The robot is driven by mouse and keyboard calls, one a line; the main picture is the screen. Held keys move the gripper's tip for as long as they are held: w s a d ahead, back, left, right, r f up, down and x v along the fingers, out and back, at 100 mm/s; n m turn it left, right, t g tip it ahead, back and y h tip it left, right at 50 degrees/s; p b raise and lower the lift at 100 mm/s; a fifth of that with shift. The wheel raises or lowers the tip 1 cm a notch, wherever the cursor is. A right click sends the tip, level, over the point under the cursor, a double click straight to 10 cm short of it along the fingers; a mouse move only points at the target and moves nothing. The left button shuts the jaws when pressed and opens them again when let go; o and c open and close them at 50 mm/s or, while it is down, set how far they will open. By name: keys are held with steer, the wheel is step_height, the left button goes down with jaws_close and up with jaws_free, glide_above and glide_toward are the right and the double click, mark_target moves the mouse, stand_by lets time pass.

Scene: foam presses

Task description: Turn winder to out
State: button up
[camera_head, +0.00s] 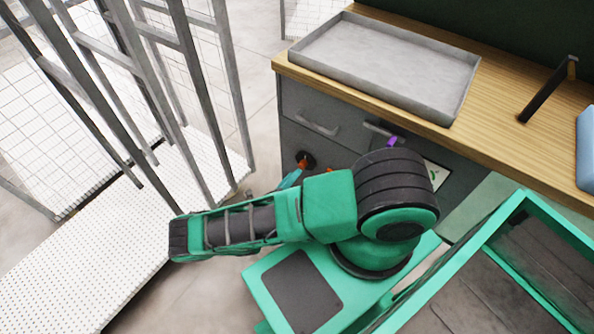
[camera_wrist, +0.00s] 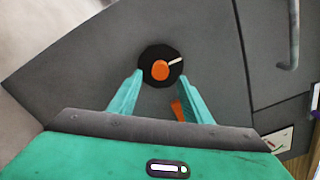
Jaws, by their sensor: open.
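The winder shows in the wrist view as a black round dial with an orange knob (camera_wrist: 160,70) and a pale pointer (camera_wrist: 175,62) slanting up to the right. It sits on a grey cabinet front. In the head view the winder (camera_head: 308,158) is on the cabinet's left part, partly hidden by my gripper. My gripper (camera_wrist: 160,76) is open, its teal fingertips on either side of the dial's lower part. I cannot tell whether they touch it. My gripper (camera_head: 290,180) is mostly hidden behind my arm in the head view.
A small orange piece (camera_wrist: 177,110) shows beside my right finger. A drawer handle (camera_head: 317,124) is above the winder. A grey tray (camera_head: 375,105) lies on the wooden worktop (camera_head: 500,143). Metal frames (camera_head: 190,90) stand at the left. A purple piece (camera_head: 392,141) is by the cabinet.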

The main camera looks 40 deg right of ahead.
mark_target(300, 167)
steer(key=shift+x, duration=2.45)
steer(key=c, duration=1.1)
steer(key=shift+o, duration=0.2)
steer(key=shift+a, duration=0.2)
steer(key=shift+d, duration=0.1)
